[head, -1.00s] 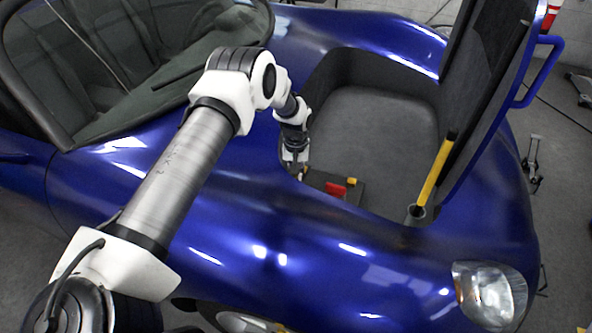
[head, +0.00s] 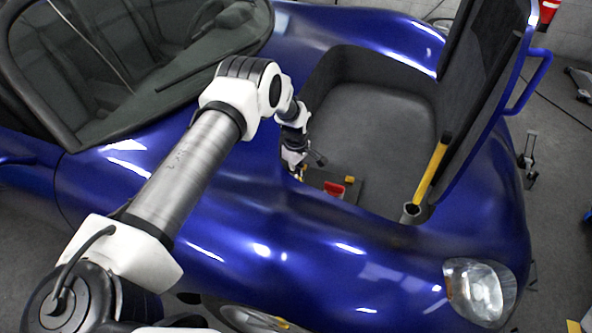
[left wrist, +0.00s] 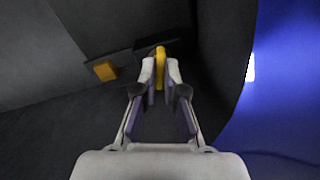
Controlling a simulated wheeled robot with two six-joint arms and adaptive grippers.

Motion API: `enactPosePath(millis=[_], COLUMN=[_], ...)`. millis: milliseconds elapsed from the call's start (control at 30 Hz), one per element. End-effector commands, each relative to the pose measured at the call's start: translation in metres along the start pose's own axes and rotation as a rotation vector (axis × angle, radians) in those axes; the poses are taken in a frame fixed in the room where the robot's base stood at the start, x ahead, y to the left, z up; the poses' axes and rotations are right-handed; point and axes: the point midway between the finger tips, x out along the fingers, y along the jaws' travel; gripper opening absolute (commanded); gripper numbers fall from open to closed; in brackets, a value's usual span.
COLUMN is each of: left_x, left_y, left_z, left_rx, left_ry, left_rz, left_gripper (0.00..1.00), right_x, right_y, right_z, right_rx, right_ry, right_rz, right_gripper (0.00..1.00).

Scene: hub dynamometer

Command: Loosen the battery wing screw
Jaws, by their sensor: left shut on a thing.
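My left gripper (head: 296,168) reaches down into the left front corner of the car's open front compartment. In the left wrist view, the left gripper (left wrist: 160,80) is shut on a yellow upright piece, the wing screw (left wrist: 160,62), with one fingertip on each side. The screw's lower part is hidden. In the head view the battery area shows beside the gripper, with a red piece (head: 333,190) on top. A small yellow block (left wrist: 104,70) lies left of the fingers in the wrist view. My right gripper is not in view.
The blue car body (head: 240,220) surrounds the dark compartment (head: 375,125), whose floor is mostly clear. The raised lid (head: 480,100) stands at the right, with a yellow bar (head: 432,172) beside it. A headlight (head: 478,292) is at the front right.

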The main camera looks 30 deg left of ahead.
Motion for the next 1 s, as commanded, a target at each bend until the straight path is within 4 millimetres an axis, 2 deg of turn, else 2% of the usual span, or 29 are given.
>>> enactPosePath(millis=[1000], left_x=[0.0], left_y=[0.0], left_z=[0.0], left_rx=[-0.962], left_ry=[0.0], left_rz=[-0.001], left_gripper=[0.0], right_x=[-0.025], right_y=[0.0], right_z=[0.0], right_rx=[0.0], right_ry=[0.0], right_rz=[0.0], right_gripper=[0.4])
